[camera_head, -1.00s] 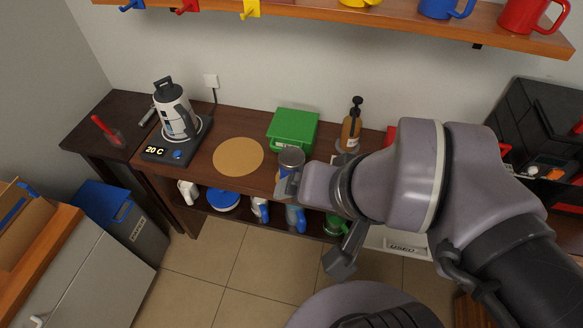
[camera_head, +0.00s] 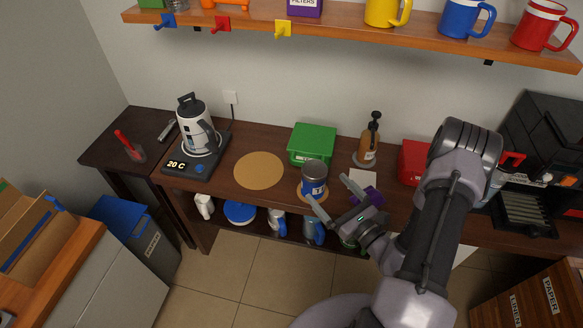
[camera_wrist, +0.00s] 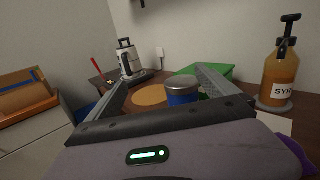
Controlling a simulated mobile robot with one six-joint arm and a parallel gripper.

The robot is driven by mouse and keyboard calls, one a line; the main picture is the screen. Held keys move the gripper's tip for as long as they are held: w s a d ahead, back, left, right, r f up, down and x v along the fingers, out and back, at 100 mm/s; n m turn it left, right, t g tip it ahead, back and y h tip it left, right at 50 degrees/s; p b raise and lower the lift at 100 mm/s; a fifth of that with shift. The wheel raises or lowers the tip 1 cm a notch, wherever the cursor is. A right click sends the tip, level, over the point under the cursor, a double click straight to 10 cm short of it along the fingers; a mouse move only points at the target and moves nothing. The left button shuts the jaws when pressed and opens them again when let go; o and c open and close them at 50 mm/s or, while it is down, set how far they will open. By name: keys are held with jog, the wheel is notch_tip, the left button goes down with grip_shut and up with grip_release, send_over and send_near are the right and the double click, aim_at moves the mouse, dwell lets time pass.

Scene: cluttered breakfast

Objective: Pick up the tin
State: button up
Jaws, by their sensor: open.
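In the wrist view the tin (camera_wrist: 182,92) stands beyond the palm, between the two spread fingers and nearer the right one. Its lower part is hidden behind my gripper. The fingers appear not to touch it.
A green box (camera_head: 312,143) stands behind the tin. A syrup bottle (camera_head: 369,145) and a purple object (camera_head: 368,196) are to the right. A cork mat (camera_head: 259,170) and a kettle (camera_head: 198,131) are to the left. Mugs sit on the shelf below.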

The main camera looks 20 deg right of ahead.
notch_tip(320, 180, down, 4)
jog(key=s+d+m+h, duration=0.1)
jog(key=d+m+h, duration=0.1)
jog(key=h, duration=0.1)
jog(key=b, duration=0.2)
send_near(310, 162)
jog(key=w, duration=0.3)
jog(key=shift+w+r, duration=0.1)
jog(key=shift+w, duration=0.25)
jog(key=w, duration=0.2)
jog(key=w+b, duration=0.1)
jog(key=w, duration=0.1)
jog(key=w+b, duration=0.1)
jog(key=w, duration=0.1)
jog(key=shift+a+f, duration=0.35)
jog(key=shift+a, duration=0.05)
jog(key=shift+w+r, duration=0.1)
jog(key=c, duration=2)
notch_tip(310, 162, up, 4)
jog(key=shift+r+p, duration=0.1)
jog(key=shift+p, duration=1.1)
jog(key=s+a+p, duration=0.1)
jog(key=s, duration=1.5)
jog(key=shift+a+r, duration=0.35)
jog(key=shift+r, duration=0.05)
